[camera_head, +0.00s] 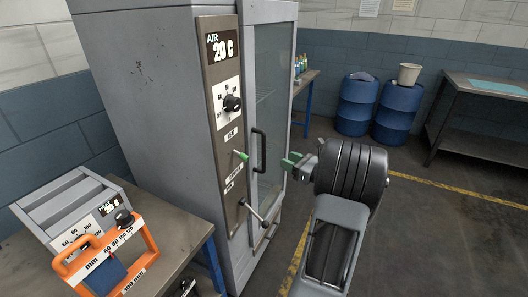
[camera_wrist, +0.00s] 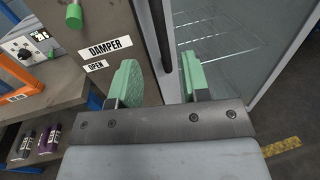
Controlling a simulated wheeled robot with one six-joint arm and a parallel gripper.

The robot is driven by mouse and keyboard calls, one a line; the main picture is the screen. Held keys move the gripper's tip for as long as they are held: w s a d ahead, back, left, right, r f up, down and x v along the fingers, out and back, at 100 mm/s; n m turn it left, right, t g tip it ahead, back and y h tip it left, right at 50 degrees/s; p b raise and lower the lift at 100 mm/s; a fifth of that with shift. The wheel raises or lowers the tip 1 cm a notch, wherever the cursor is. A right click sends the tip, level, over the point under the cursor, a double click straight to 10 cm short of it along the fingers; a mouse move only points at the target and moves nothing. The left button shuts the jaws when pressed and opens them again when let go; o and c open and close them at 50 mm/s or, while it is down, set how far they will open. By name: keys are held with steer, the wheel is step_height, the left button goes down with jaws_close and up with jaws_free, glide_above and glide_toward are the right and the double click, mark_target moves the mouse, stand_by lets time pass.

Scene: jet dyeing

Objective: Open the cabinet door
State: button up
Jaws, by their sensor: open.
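The grey cabinet (camera_head: 150,90) stands at the middle left, with a control panel showing "AIR 20 C". Its glass door (camera_head: 272,100) looks closed, and a black vertical handle (camera_head: 259,150) is on the door's left side. My gripper (camera_head: 291,161) has green fingertips and is just right of the handle in the head view. In the wrist view my gripper (camera_wrist: 161,80) is open, with the lower end of the handle (camera_wrist: 161,40) showing between and beyond the fingers. I cannot tell whether a finger touches it.
A green-tipped damper lever (camera_head: 241,155) and a metal lever (camera_head: 254,212) project from the panel near the handle. A workbench (camera_head: 180,235) with an orange-framed device (camera_head: 110,250) stands at left. Blue drums (camera_head: 357,104) stand behind; floor at right is open.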

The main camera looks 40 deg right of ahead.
steer(key=x, duration=1.1)
steer(key=shift+w+a+p, duration=0.15)
steer(key=shift+w+p, duration=0.1)
steer(key=shift+p, duration=0.1)
steer(key=shift+c, duration=0.3)
jaws_close()
